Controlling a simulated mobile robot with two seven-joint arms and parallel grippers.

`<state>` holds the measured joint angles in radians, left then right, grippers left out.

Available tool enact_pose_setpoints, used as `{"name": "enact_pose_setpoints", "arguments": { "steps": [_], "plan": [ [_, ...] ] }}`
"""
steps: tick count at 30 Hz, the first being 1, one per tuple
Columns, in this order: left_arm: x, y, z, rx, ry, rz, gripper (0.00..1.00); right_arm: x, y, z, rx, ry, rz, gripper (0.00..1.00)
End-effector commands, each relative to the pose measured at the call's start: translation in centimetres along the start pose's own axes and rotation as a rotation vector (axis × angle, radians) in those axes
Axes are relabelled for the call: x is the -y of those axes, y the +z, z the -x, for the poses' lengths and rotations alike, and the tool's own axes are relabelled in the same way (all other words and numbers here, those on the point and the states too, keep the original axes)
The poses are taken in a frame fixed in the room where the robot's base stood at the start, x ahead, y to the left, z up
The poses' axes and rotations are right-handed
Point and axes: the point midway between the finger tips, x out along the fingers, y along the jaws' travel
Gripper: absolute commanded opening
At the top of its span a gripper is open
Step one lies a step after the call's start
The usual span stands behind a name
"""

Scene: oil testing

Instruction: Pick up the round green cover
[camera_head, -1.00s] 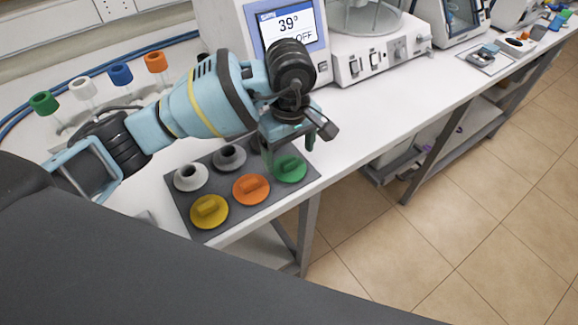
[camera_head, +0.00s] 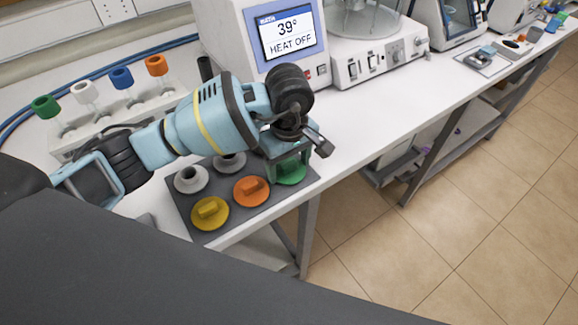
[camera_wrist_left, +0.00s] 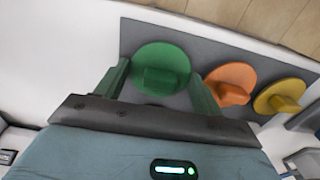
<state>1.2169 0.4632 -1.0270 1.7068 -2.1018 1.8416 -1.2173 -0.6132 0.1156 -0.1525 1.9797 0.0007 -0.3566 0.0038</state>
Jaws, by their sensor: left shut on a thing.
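The round green cover (camera_head: 291,174) lies at the right front of a dark grey mat on the bench; my arm hides part of it. In the left wrist view the green cover (camera_wrist_left: 160,58) shows as a flat disc with a raised grip bar. My left gripper (camera_head: 288,163) is over it, pointing down, and its green fingers stand on either side of the cover and are shut on it. I cannot see a gap between the cover and the mat (camera_head: 228,213). My right gripper is not in view.
Orange (camera_head: 251,190), yellow (camera_head: 210,212) and grey-white (camera_head: 191,179) covers share the mat. A rack of tubes with coloured caps (camera_head: 157,65) stands behind the arm. A heater with a screen (camera_head: 285,35) stands at the back. The bench is clear right of the mat.

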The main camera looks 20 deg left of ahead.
Motion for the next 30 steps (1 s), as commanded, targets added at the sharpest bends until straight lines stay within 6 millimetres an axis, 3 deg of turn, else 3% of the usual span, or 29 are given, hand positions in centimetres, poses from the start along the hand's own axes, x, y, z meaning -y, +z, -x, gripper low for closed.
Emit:
{"name": "enact_pose_setpoints", "arguments": {
  "steps": [8, 14, 30],
  "plan": [
    [-0.1, -0.1, 1.1, -0.001, 0.003, -0.001, 0.46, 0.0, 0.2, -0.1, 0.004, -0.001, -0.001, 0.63],
    [-0.1, -0.1, 3.7, -0.002, 0.003, -0.001, 0.46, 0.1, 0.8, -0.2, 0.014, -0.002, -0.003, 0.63],
    [2.4, 12.4, 4.6, 0.001, 0.001, -0.006, 0.46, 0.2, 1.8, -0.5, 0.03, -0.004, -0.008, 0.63]
  ]
}}
